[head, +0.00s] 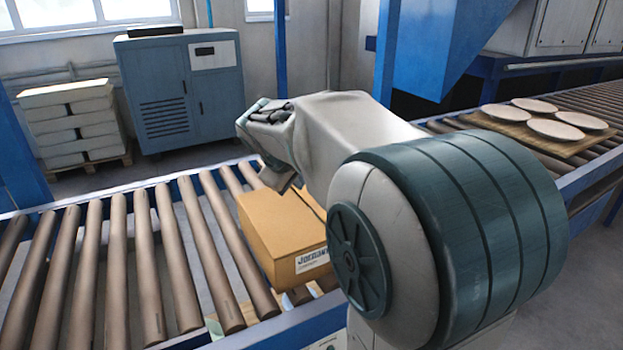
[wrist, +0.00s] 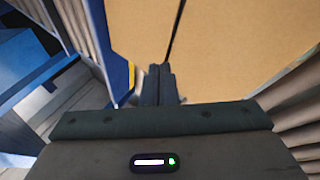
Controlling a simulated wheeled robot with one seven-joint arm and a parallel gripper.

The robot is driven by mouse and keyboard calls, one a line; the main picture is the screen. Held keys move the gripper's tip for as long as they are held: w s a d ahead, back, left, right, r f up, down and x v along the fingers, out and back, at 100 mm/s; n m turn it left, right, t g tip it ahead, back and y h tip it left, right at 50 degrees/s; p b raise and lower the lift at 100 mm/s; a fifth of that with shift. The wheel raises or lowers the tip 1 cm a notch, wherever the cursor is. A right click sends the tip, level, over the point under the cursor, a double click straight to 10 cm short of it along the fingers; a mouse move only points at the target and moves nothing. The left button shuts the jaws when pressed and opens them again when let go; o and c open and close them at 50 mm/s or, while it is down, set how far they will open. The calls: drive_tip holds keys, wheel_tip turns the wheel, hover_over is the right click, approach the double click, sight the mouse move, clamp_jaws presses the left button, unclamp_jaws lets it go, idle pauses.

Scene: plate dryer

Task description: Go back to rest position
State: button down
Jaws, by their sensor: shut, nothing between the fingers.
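My gripper (wrist: 158,85) shows in the wrist view with its two fingers together and nothing between them. It is over the top of a cardboard box (wrist: 220,45), whose dark centre seam runs up from near the fingertips. I cannot tell whether the fingertips touch the box. In the head view the box (head: 262,235) stands on a roller conveyor, and my arm covers its right part. The gripper's fingers are hidden behind my arm in the head view.
The roller conveyor (head: 170,260) has bare rollers left of the box. At right, another conveyor carries a board (head: 510,128) with several round plates. A blue machine housing (head: 430,50) hangs beside it. A blue-grey cabinet (head: 185,95) and stacked sacks (head: 75,120) stand behind.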

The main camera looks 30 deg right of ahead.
drive_tip(key=s+a+m+y+p, duration=0.1)
drive_tip(key=s+a+p, duration=0.2)
drive_tip(key=s, duration=0.4)
drive_tip(key=s+a+r+m+g+y+p, duration=0.1)
drive_tip(key=s+a+m+y+p, duration=0.1)
drive_tip(key=s+a+p, duration=0.2)
drive_tip(key=s+a+r+m+g+y+p, duration=0.1)
drive_tip(key=s+a+p, duration=0.3)
drive_tip(key=s, duration=0.7)
drive_tip(key=shift+m+y+p, duration=0.4)
drive_tip(key=shift+y+p, duration=0.3)
drive_tip(key=shift+p, duration=0.45)
